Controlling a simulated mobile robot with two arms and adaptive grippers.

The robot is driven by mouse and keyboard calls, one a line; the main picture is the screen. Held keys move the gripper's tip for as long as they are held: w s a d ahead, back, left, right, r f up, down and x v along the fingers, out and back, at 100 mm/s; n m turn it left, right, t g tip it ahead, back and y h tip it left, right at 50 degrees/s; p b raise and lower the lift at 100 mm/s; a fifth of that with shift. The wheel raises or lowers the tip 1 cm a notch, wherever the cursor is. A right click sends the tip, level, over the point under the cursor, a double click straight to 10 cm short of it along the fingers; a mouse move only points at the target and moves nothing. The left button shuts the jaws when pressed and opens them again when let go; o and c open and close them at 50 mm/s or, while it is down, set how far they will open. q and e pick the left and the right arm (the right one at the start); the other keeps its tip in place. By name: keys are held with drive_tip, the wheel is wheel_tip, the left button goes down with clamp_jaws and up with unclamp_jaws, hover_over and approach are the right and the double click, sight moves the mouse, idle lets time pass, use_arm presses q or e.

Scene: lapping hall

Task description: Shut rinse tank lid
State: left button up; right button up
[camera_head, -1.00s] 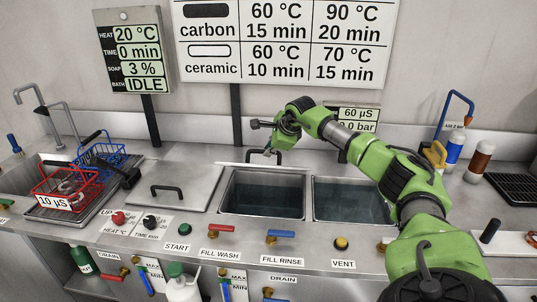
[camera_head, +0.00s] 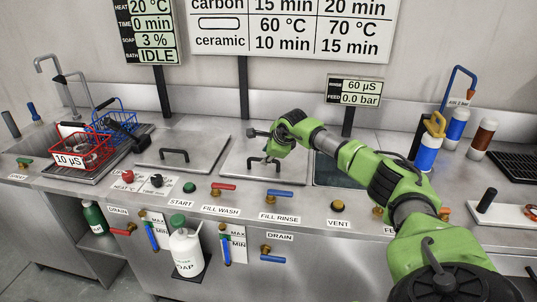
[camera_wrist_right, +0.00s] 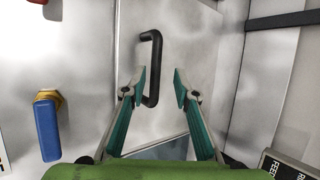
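The rinse tank lid (camera_head: 240,164) is a flat steel plate that lies down over the middle tank opening and hides its water. Whether a slight gap is left at its edge, I cannot tell. Its black bar handle (camera_head: 265,162) shows in both views, in the wrist view (camera_wrist_right: 152,65) upright in the picture. My right gripper (camera_head: 273,151) is over the lid at the handle. In the wrist view (camera_wrist_right: 159,78) its two fingers are apart, with the handle nearer the left fingertip and no clear grip on it. My left gripper is out of view.
A closed lid (camera_head: 195,152) covers the tank to the left. The tank to the right (camera_head: 335,172) is open and partly hidden by my arm. The blue fill rinse valve (camera_head: 279,193) and red fill wash valve (camera_head: 222,187) sit on the front ledge. Bottles (camera_head: 428,155) stand at right.

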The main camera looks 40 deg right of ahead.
drive_tip(key=shift+s+d+r, duration=0.1)
drive_tip(key=shift+s+r, duration=0.15)
drive_tip(key=v, duration=1.1)
drive_tip(key=shift+a+r, duration=0.2)
